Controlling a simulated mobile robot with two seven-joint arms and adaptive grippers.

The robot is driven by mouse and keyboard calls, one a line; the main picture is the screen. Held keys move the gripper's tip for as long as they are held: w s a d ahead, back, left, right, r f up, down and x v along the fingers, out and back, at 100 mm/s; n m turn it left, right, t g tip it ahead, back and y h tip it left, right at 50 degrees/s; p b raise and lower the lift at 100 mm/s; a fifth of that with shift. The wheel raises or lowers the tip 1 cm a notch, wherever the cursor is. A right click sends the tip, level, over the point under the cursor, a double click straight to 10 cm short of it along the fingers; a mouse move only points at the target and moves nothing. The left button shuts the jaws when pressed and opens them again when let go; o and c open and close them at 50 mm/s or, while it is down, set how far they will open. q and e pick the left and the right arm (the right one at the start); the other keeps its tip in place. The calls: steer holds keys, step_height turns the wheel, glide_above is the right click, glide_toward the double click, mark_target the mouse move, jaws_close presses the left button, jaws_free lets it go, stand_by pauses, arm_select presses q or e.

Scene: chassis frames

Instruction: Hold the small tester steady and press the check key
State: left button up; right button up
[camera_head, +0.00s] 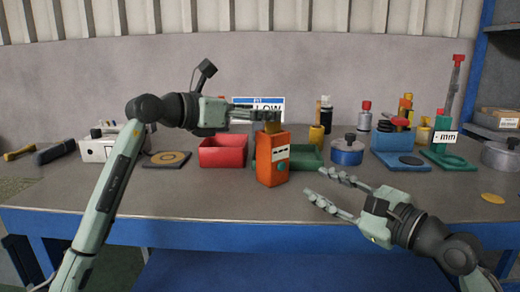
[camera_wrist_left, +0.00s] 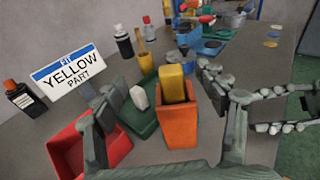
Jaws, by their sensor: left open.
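The small tester is an orange upright box (camera_head: 272,160) near the front middle of the bench, with a white label and a round green key (camera_head: 282,167) on its front. A yellow block (camera_wrist_left: 173,83) stands in its open top.
A red bin (camera_head: 223,152) stands left of the tester and a green tray (camera_head: 308,156) behind it. A sign reading "FIT YELLOW PART" (camera_wrist_left: 68,70) stands at the back. A blue pot (camera_head: 347,152) and blue bin (camera_head: 395,142) stand to the right.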

mark_target(262, 150)
arm_select(q)
steer(key=f, duration=0.2)
steer(key=f+g+y, duration=0.1)
steer(key=f, duration=0.2)
steer(key=s+f+g, duration=0.1)
steer(key=f, duration=0.2)
steer(key=shift+d+m+y, duration=0.3)
steer(key=shift+d, duration=0.1)
steer(key=shift+w+d+f, duration=0.2)
steer(key=shift+d+f, duration=0.05)
steer(key=x, duration=0.7)
steer(key=c, duration=1.5)
arm_select(e)
steer(key=shift+c, duration=0.4)
jaws_close()
